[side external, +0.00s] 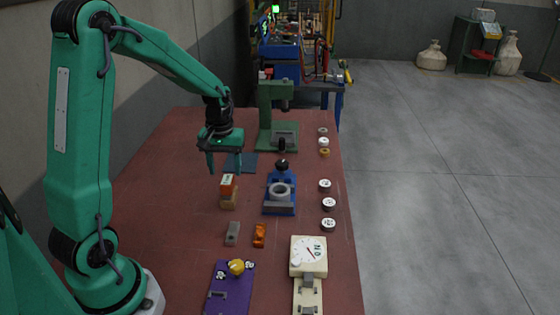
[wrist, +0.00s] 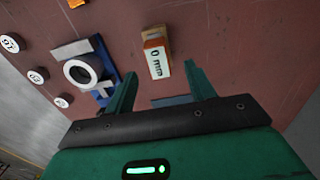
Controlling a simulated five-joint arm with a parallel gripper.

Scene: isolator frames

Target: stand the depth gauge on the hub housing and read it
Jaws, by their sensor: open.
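A small upright block (side external: 228,192) with an orange upper part and a tan lower part stands on the table. In the wrist view this block (wrist: 155,60) shows a white face reading "0 mm"; I take it for the depth gauge. A pale grey ring (side external: 280,191), seemingly the hub housing, sits in a blue fixture (side external: 269,207); the ring (wrist: 80,73) shows at the left in the wrist view. My gripper (side external: 225,168) is open and empty, above and a little behind the block. In the wrist view the block lies beyond the gap between my fingertips (wrist: 160,74).
A green press (side external: 266,105) stands behind the fixture. Numbered round pieces (side external: 328,204) line the right edge. A dial instrument (side external: 308,254), a purple board (side external: 217,304), a grey block (side external: 232,233) and an orange block (side external: 259,235) lie in front. A blue-grey mat (side external: 240,163) lies under my gripper.

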